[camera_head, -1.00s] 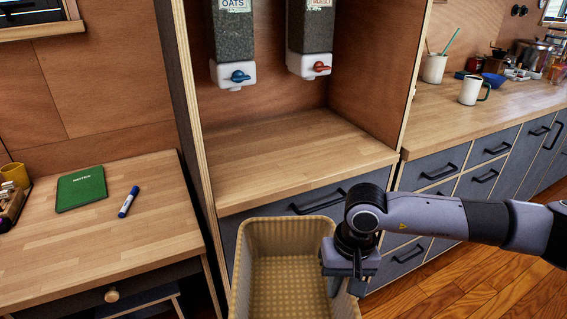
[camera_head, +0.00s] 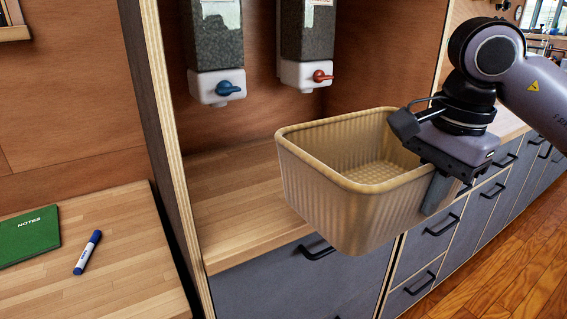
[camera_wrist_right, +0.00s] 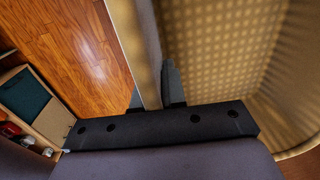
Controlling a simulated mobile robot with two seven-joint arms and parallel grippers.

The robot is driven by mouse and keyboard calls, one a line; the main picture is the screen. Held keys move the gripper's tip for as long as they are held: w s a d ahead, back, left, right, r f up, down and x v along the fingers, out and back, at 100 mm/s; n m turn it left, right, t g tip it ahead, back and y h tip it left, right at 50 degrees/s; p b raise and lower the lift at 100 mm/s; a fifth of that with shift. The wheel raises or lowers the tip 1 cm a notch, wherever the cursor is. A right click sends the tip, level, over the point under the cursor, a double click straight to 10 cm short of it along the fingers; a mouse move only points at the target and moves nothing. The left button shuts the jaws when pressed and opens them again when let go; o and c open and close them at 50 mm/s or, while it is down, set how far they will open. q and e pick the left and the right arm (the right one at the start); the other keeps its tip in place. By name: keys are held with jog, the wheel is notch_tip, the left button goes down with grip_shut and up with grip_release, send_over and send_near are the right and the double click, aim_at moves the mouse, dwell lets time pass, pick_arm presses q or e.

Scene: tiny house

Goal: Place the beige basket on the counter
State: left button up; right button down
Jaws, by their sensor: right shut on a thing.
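The beige basket (camera_head: 345,205) is an open, ribbed, empty bin, held up in front of the counter niche in the head view. My right gripper (camera_head: 432,170) is shut on its right-hand wall, with one finger outside. In the right wrist view the basket's wall (camera_wrist_right: 148,55) runs between the fingers, and its dotted inside (camera_wrist_right: 215,50) fills the right side. The wooden counter (camera_head: 235,205) lies behind and to the left of the basket, which hides part of it. Whether the basket touches the counter cannot be told. My left gripper is not in view.
Two dispensers, one with a blue tap (camera_head: 228,88) and one with a red tap (camera_head: 320,76), hang above the counter. A side panel (camera_head: 160,130) bounds the niche on the left. A desk with a green notebook (camera_head: 30,232) and a marker (camera_head: 88,252) stands left.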

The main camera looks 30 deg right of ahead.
jog(key=w, duration=0.6)
jog(key=shift+w+a+r+p, duration=0.15)
jog(key=shift+w+a+p, duration=0.1)
jog(key=shift+a+p, duration=0.05)
jog(key=p, duration=0.2)
send_over(334, 172)
jog(key=w+d, duration=0.1)
jog(key=w, duration=0.1)
jog(key=shift+s+d, duration=0.1)
jog(key=shift+d, duration=0.05)
notch_tip(334, 172, down, 3)
jog(key=shift+r, duration=0.2)
notch_tip(334, 172, down, 4)
jog(key=shift+f, duration=0.1)
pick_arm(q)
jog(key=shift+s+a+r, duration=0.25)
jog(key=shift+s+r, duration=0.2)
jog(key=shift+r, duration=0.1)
pick_arm(e)
jog(key=shift+w+f, duration=0.15)
jog(key=shift+w, duration=0.1)
jog(key=c, duration=1.2)
grip_release()
jog(key=shift+f, duration=0.2)
